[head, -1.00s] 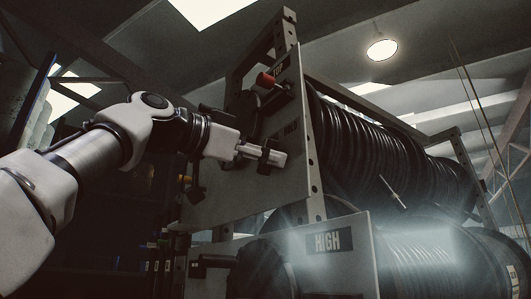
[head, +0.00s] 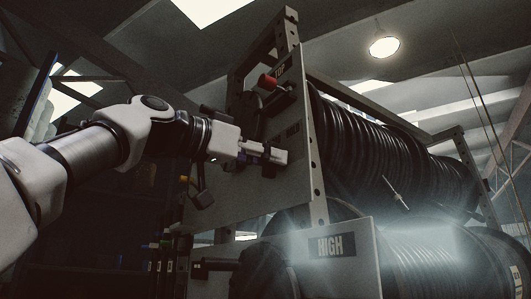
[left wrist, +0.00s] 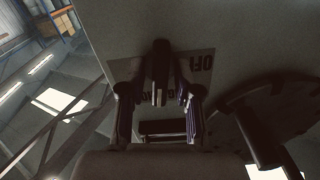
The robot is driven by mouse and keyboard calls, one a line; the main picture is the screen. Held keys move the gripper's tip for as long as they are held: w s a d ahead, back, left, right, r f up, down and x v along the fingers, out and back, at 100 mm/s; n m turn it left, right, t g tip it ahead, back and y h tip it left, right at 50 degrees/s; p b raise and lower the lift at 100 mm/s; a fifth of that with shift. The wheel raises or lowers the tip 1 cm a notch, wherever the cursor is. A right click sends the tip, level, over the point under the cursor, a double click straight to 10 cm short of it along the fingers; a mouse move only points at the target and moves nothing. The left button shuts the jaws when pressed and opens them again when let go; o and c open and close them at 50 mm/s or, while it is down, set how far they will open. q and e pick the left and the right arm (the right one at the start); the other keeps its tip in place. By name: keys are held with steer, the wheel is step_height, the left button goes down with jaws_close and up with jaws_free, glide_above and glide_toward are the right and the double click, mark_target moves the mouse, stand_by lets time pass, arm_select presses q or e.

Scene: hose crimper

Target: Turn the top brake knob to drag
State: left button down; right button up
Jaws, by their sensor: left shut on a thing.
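The top brake knob (left wrist: 158,68) is a dark bar-shaped handle on the grey upper panel (head: 228,205), in front of the upper hose reel. In the left wrist view a pale label plate (left wrist: 203,66) with upside-down lettering sits behind it; I can read only part of it. My left gripper (head: 277,155) reaches the panel from the left, below the red knob. It is shut on the brake knob, with one finger on each side in the left wrist view (left wrist: 157,108). In the head view the fingers mostly hide the knob. My right gripper is not in view.
A red knob (head: 267,80) on a dark fitting stands near the panel's top. The upper hose reel (head: 385,150) is behind the panel. A lower panel carries a HIGH label (head: 330,245). A dark round part (left wrist: 275,115) lies right of the fingers in the wrist view.

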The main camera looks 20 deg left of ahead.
arm_select(q)
steer(key=n, duration=0.3)
steer(key=shift+r, duration=0.1)
steer(key=n, duration=0.4)
steer(key=shift+n, duration=0.4)
steer(key=shift+a, duration=0.1)
steer(key=c, duration=1.1)
jaws_free()
steer(key=shift+w, duration=0.1)
steer(key=shift+c, duration=0.2)
steer(key=shift+w+d, duration=0.25)
steer(key=shift+s+a, duration=0.15)
